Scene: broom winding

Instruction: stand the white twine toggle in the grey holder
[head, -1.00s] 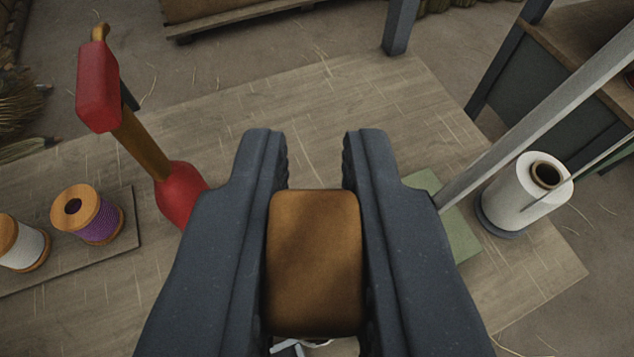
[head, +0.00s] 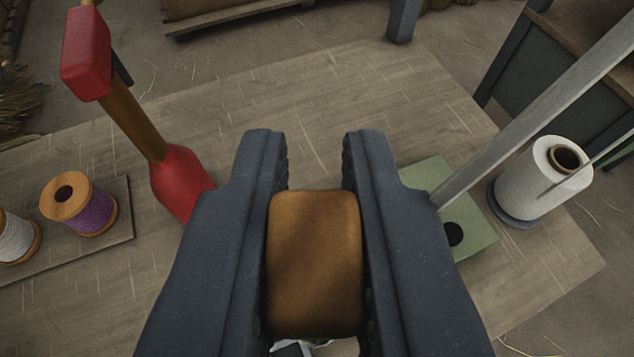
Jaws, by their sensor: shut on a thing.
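My gripper (head: 314,155) is shut on a brown, rounded, wooden-looking block (head: 314,262), gripped between its two dark jaws. Small white bits (head: 300,347) show just below the block at the bottom edge; I cannot tell whether they are the white twine of the toggle. The block hides most of what lies under it. I see no clearly grey holder. A grey-green plate (head: 478,225) with a round black hole lies on the table right of my gripper, partly hidden by the right jaw.
A red-ended tool with a brown shaft (head: 135,120) stands at left. A purple twine spool (head: 88,208) and a white one (head: 14,238) sit on a board. A grey bar (head: 540,110) slants over the right side, near a white roll (head: 540,185). The table (head: 330,105) beyond my gripper is clear.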

